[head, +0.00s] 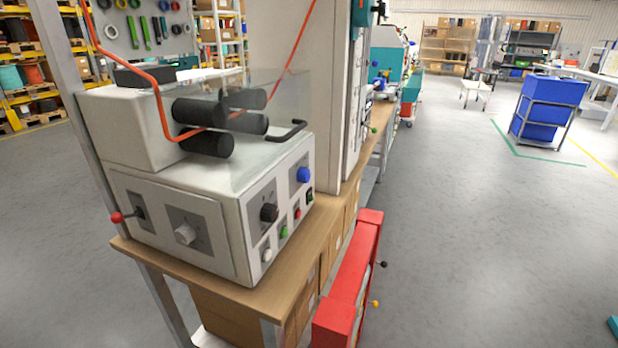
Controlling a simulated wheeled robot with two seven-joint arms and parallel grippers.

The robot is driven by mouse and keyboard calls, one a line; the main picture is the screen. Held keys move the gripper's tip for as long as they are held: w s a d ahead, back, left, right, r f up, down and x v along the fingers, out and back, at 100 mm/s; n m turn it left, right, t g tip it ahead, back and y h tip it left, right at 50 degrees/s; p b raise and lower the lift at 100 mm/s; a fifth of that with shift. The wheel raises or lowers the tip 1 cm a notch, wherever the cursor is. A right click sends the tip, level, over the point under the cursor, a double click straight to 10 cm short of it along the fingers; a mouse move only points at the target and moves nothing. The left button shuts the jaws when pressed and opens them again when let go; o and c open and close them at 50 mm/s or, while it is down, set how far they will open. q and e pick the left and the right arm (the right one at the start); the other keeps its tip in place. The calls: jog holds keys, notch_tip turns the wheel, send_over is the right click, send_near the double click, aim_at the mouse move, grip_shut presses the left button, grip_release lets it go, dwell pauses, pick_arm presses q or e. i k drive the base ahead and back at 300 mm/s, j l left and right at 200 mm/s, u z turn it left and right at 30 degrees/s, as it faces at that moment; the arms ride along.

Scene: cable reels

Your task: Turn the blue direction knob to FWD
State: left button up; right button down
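The blue direction knob (303,175) sits on a grey plate on the right-hand front face of the white cable machine (130,240). The plate's lettering is too small to read, so I cannot tell which way the knob points. A black knob (269,212) is to its left and lower, and a grey-white knob (185,235) is on the left front panel. Neither of my grippers shows in the head view.
A red lever ball (117,217) sticks out at the machine's left. Green, red and white buttons line the panel below the knobs. An orange cable (160,95) runs through black rollers (207,143). A red frame (345,290) stands beside the wooden bench (290,297). Open floor lies to the right.

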aim_at(303, 175)
jog(key=i+l+u, duration=0.4)
jog(key=l, duration=0.6)
jog(key=i+l+u, duration=0.4)
jog(key=l, duration=0.7)
jog(key=i+l+u, duration=0.15)
jog(key=l+u, duration=0.3)
jog(key=l, duration=0.65)
jog(key=l+u, duration=0.4)
jog(key=l, duration=0.8)
jog(key=k, duration=0.05)
